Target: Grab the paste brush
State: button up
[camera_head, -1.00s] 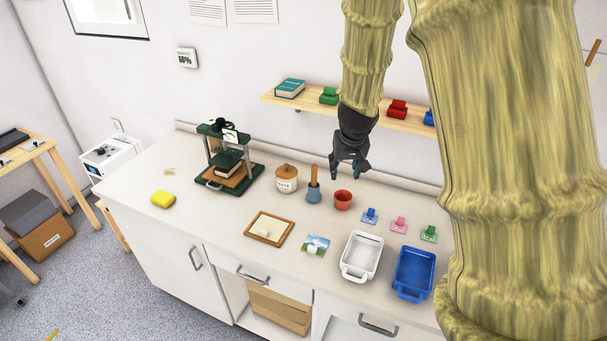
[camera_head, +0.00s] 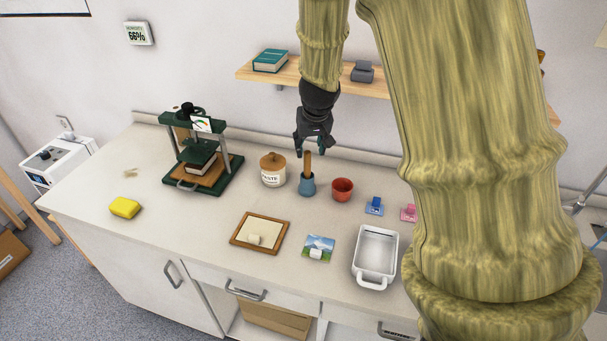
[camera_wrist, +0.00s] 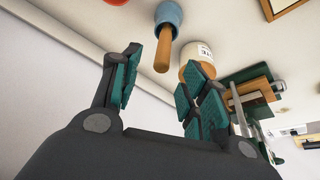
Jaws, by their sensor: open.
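The paste brush (camera_head: 307,164) stands upright in a small blue holder (camera_head: 307,187) on the counter, with its wooden handle up. Its bristle end is hidden in the holder. In the wrist view the wooden handle (camera_wrist: 163,50) points toward the space beyond my fingertips, with the blue holder (camera_wrist: 168,14) behind it. My gripper (camera_head: 314,150) is open and empty, close above the handle top in the head view. The wrist view shows the two fingers (camera_wrist: 162,85) spread apart, with the handle beyond them and not between the pads.
A paste jar (camera_head: 272,174) stands left of the holder and a red cup (camera_head: 342,189) stands right. A green press (camera_head: 203,165) is farther left. A wooden frame (camera_head: 236,238), a print (camera_head: 319,242) and a white tray (camera_head: 357,258) lie in front. A shelf (camera_head: 300,80) runs behind.

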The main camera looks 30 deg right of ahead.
aim_at(309, 153)
jog(key=shift+w+f, duration=0.15)
jog(key=shift+f, duration=0.45)
jog(key=x, duration=0.4)
jog(key=shift+w+d+p, duration=0.1)
jog(key=shift+p, duration=0.25)
jog(key=shift+f, duration=0.4)
jog(key=shift+p+x, duration=0.6)
jog(key=shift+x, duration=1.6)
jog(key=c, duration=0.9)
